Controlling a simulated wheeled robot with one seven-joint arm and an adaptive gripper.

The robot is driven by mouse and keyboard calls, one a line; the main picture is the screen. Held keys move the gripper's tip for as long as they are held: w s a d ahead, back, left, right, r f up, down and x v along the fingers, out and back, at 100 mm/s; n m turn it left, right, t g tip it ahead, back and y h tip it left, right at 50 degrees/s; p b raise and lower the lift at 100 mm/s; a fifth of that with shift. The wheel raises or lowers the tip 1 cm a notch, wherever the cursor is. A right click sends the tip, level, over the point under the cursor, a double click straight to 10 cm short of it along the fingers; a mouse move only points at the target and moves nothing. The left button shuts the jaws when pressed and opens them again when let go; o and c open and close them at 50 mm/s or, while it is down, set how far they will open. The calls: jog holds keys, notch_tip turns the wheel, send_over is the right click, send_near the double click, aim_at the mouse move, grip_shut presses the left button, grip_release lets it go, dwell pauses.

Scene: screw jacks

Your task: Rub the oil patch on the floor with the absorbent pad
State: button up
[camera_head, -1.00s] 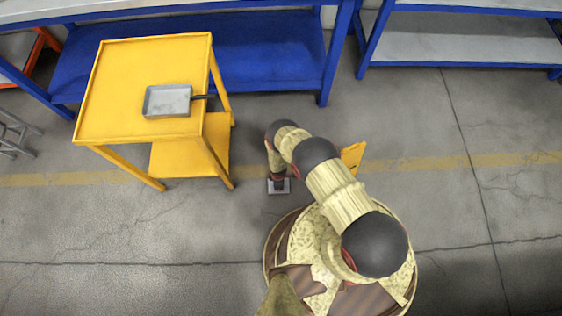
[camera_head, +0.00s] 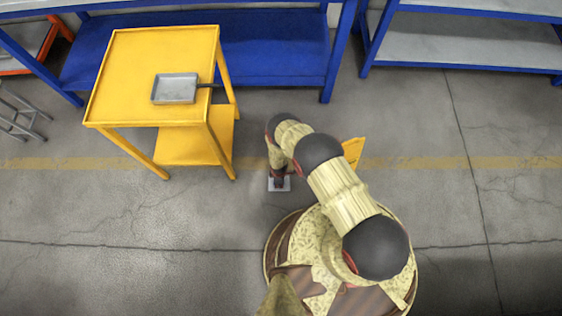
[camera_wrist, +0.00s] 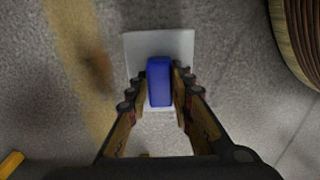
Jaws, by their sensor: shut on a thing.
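The absorbent pad (camera_wrist: 178,42) is a flat pale square with a blue grip block (camera_wrist: 159,82) on top. My gripper (camera_wrist: 160,76) is shut on the block, with a finger on each side. In the head view the pad (camera_head: 287,185) shows below my wrist, flat at floor level; whether it presses on the floor is hard to tell. A blurred brownish stain (camera_wrist: 97,68), apparently the oil patch, lies left of the pad in the wrist view, by the yellow floor line. It is apart from the pad. In the head view my arm seems to hide it.
A yellow cart (camera_head: 135,75) with a grey pan (camera_head: 175,88) on it stands to the left. Blue shelving (camera_head: 270,50) and a blue-framed bench (camera_head: 470,45) line the back. A small yellow object (camera_head: 353,151) shows behind my arm. The floor at right is clear.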

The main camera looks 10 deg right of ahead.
jog(key=shift+r+p, duration=0.5)
jog(key=shift+r, duration=0.95)
